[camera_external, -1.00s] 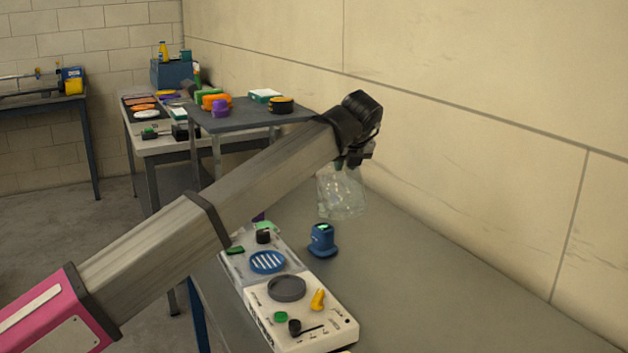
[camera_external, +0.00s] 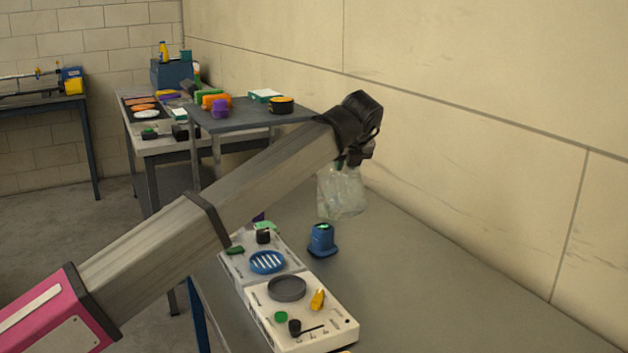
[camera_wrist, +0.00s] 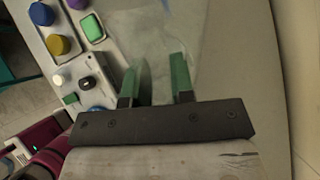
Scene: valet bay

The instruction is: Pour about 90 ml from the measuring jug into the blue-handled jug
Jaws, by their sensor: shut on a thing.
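The clear measuring jug (camera_external: 342,193) hangs under my gripper (camera_external: 352,160), held above the grey table, and looks close to upright. In the wrist view my gripper (camera_wrist: 156,83) has its two green-padded fingers shut on the jug, whose see-through body (camera_wrist: 165,32) fills the space ahead of them. I cannot make out the liquid level in it. No jug with a blue handle can be clearly picked out; a small blue item with a green top (camera_external: 322,240) stands on the table below the held jug.
A white panel with a blue slatted disc (camera_external: 267,262), a dark round plate (camera_external: 287,288) and a yellow lever (camera_external: 317,299) lies along the table's left edge. A raised grey shelf (camera_external: 245,117) with coloured items stands behind. The table's right side is clear, beside the wall.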

